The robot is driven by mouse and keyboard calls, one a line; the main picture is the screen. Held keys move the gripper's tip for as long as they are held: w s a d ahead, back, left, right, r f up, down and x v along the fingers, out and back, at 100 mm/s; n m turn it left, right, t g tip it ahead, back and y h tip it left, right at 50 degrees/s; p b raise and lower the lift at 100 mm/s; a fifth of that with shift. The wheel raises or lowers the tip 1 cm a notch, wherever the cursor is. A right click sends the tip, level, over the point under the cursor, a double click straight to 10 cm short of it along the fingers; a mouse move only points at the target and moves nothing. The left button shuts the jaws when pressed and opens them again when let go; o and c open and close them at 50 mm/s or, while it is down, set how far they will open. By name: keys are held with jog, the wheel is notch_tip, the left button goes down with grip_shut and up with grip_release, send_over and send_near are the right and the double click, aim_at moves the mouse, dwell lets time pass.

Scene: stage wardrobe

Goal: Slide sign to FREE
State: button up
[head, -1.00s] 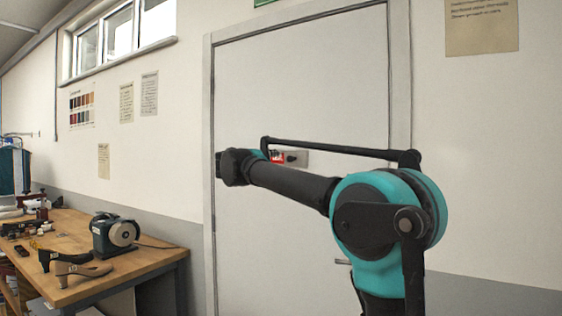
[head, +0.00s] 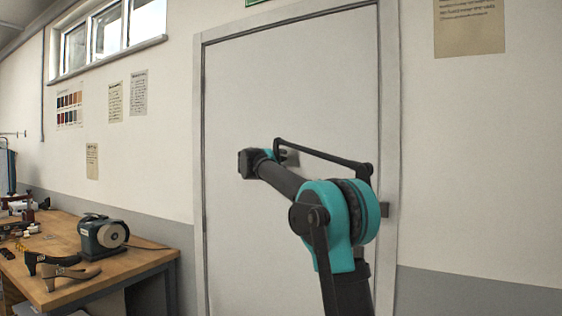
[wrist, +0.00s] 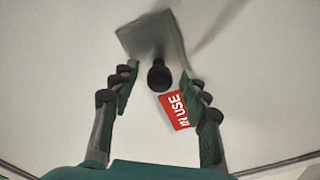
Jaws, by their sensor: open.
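The sign is on the white door (head: 240,90). In the wrist view I see its grey sliding plate (wrist: 140,38), a black round knob (wrist: 159,77) and a red panel (wrist: 175,112) with white letters ending in "USE". My gripper (wrist: 158,74) is open, with one finger on each side of the knob. The fingers look apart from the knob; contact is not clear. The right finger covers part of the red panel. In the head view my arm hides most of the sign, and a small grey part of it (head: 292,158) shows behind the wrist.
A wooden workbench (head: 140,262) with a grinder (head: 103,236) and several tools stands at the left. The door frame (head: 198,200) surrounds the door. Papers hang on the walls. The door surface around the sign looks clear.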

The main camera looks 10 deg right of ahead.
jog(key=shift+w+d, duration=0.35)
jog(key=shift+w, duration=0.25)
jog(key=shift+c, duration=0.5)
grip_shut()
